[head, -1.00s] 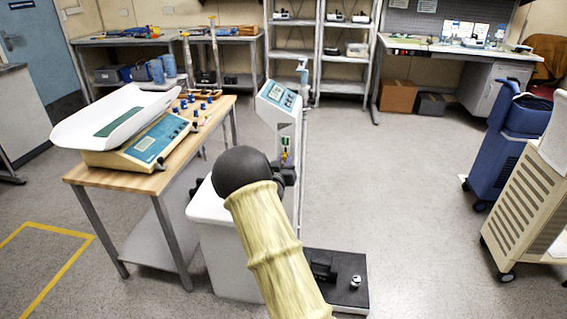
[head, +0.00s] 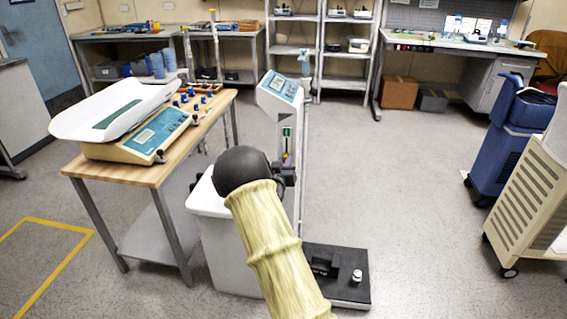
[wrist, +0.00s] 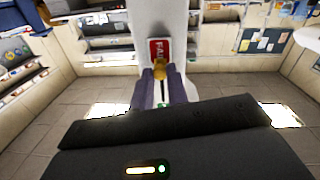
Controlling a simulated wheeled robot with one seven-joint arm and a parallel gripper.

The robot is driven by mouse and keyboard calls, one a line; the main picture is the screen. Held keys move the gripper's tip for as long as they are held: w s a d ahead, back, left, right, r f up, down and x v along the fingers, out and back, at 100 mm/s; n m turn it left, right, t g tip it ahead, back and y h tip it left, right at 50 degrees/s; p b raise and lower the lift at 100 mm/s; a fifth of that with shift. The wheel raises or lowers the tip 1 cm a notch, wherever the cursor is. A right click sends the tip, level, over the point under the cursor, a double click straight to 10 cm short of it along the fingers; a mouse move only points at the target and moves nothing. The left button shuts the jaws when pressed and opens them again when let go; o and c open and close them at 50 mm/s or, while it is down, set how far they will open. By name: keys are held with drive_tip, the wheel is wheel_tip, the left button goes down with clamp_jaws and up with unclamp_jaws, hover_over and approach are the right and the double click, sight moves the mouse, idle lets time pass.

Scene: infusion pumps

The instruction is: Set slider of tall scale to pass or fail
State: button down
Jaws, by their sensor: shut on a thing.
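The tall scale has a slim white column with a tilted display head (head: 280,87) on top. Its front carries a green label (head: 286,132) in the head view. In the wrist view I see a red label (wrist: 158,47) reading FAIL, with an orange-yellow slider knob (wrist: 160,65) just under it and a dark slot below. My gripper's dark fingers (wrist: 162,85) stand on either side of the knob and are shut on it. In the head view my gripper (head: 286,172) is at the column, partly hidden behind my arm.
A wooden table (head: 150,175) with a baby scale (head: 150,135) stands left of the column. The black base plate (head: 345,262) of the tall scale lies on the floor. A blue cart (head: 500,125) and a beige cart (head: 530,195) stand at right. The floor between is clear.

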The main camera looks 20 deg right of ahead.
drive_tip(key=c, duration=1.5)
unclamp_jaws()
drive_tip(key=shift+f, duration=0.25)
drive_tip(key=shift+o, duration=0.7)
drive_tip(key=shift+w, duration=0.1)
drive_tip(key=shift+w, duration=0.1)
drive_tip(key=v, duration=1.7)
drive_tip(key=shift+s+p, duration=0.25)
drive_tip(key=shift+p, duration=0.1)
drive_tip(key=shift+a, duration=0.15)
